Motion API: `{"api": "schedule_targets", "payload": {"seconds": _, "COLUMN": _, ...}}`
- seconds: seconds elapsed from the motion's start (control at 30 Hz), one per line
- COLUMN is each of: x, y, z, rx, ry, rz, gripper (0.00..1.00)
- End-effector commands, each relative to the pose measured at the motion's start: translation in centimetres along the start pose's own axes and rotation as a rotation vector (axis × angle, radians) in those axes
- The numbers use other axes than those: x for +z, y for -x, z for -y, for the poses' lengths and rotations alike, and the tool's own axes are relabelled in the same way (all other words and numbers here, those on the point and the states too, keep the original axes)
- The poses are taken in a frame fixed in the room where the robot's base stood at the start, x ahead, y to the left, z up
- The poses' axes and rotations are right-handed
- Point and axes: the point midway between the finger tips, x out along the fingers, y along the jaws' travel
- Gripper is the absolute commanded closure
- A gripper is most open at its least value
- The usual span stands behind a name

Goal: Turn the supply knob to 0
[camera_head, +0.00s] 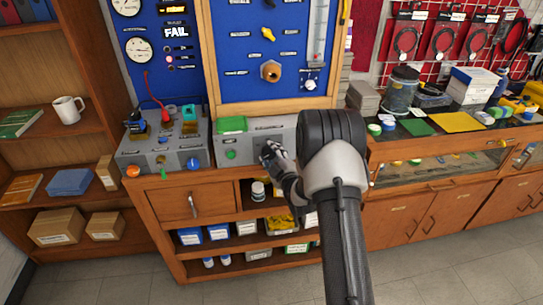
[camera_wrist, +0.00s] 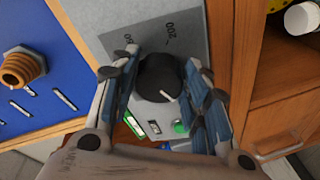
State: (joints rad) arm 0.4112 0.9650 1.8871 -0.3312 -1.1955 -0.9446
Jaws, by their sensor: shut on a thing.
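The supply knob (camera_wrist: 158,75) is a round black knob with a white pointer mark, on the grey panel (camera_wrist: 178,38) of a bench unit. Printed numbers stand around it; one reads 200, and the others are partly hidden. The pointer mark lies on the knob's lower right side in the wrist view. My gripper (camera_wrist: 161,84) is shut on the knob, with one finger on each side of it. In the head view my gripper (camera_head: 270,154) reaches the front of the grey unit (camera_head: 262,129), and my fingers hide the knob.
A green button (camera_head: 231,155) sits left of my gripper on the same unit. A second grey console (camera_head: 150,160) with orange and blue knobs stands to the left. A blue gauge board (camera_head: 245,60) rises behind. A glass-fronted counter (camera_head: 440,165) stands to the right.

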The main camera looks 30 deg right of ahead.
Motion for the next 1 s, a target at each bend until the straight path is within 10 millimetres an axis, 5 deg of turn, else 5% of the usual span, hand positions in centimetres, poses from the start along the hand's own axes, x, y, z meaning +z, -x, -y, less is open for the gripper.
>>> {"api": "schedule_targets", "payload": {"seconds": 0.67, "x": 0.01, "y": 0.00, "z": -0.05, "rx": -0.013, "ry": 0.064, "rz": 0.001, "gripper": 0.82}}
{"api": "schedule_targets", "payload": {"seconds": 0.7, "x": 0.01, "y": 0.00, "z": -0.04, "rx": -0.013, "ry": 0.064, "rz": 0.001, "gripper": 0.57}}
{"api": "schedule_targets", "payload": {"seconds": 1.0, "x": 0.01, "y": 0.00, "z": -0.04, "rx": -0.013, "ry": 0.063, "rz": 0.000, "gripper": 0.38}}
